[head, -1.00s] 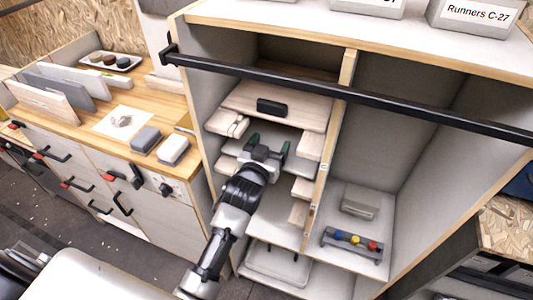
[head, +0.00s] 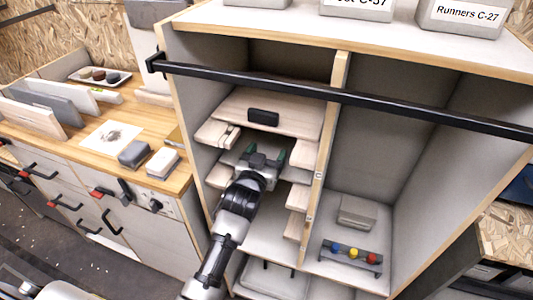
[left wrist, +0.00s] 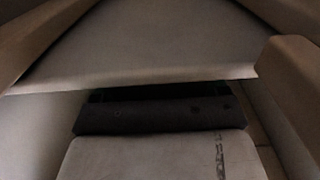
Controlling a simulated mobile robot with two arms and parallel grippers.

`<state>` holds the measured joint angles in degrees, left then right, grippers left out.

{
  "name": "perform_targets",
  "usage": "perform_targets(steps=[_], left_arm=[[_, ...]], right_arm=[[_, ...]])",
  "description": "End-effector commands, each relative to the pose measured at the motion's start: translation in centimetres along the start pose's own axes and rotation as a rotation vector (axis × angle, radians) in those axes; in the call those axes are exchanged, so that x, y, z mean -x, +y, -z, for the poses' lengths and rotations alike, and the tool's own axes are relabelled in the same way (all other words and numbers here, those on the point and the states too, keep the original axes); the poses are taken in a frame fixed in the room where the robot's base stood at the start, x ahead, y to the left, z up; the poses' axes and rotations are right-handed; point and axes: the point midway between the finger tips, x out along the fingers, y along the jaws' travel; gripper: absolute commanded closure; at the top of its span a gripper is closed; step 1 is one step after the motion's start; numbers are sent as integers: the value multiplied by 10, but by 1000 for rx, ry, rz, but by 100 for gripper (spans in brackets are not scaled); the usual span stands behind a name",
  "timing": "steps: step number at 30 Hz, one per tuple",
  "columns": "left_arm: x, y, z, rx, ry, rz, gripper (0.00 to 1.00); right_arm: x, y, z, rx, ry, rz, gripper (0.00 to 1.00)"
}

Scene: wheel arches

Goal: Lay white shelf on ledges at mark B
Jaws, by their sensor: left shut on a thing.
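The white shelf (head: 293,174) is a pale flat panel inside the left bay of the cabinet. My left gripper (head: 266,158) is shut on its front edge area, below a wooden shelf with a black handle. In the left wrist view the white shelf (left wrist: 150,48) spreads out ahead of the dark jaws (left wrist: 157,92). Wooden ledges line the bay, on the left (head: 219,176) and on the right (head: 298,197). The gripper hides part of the shelf, and I cannot tell whether it touches the ledges. Mark B is not readable. My right gripper is out of view.
The wooden shelf (head: 295,115) sits just above. A black rail (head: 340,94) crosses the cabinet front. A divider (head: 322,150) bounds the bay on the right. The right bay holds a grey box (head: 357,212) and a rack with coloured knobs (head: 350,255). A cluttered worktop (head: 75,126) stands left.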

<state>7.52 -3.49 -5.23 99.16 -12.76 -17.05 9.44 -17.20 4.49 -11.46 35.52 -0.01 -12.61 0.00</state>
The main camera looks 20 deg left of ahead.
Motion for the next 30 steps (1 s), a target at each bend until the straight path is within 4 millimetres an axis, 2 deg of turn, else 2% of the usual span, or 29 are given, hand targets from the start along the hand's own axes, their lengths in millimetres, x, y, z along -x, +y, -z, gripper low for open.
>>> perform_targets(steps=[3,4,9,16,19,30], left_arm=[[0,0,2,0,4,0,61],[0,0,2,0,4,0,23],[0,0,1,0,2,0,0],[2,0,-2,0,-3,0,0],[10,0,-2,0,-3,0,0],[81,0,-2,1,-1,-1,0]], right_arm=[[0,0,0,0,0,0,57],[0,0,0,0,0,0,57],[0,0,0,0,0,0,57],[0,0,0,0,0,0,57],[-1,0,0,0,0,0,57],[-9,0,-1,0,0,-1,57]])
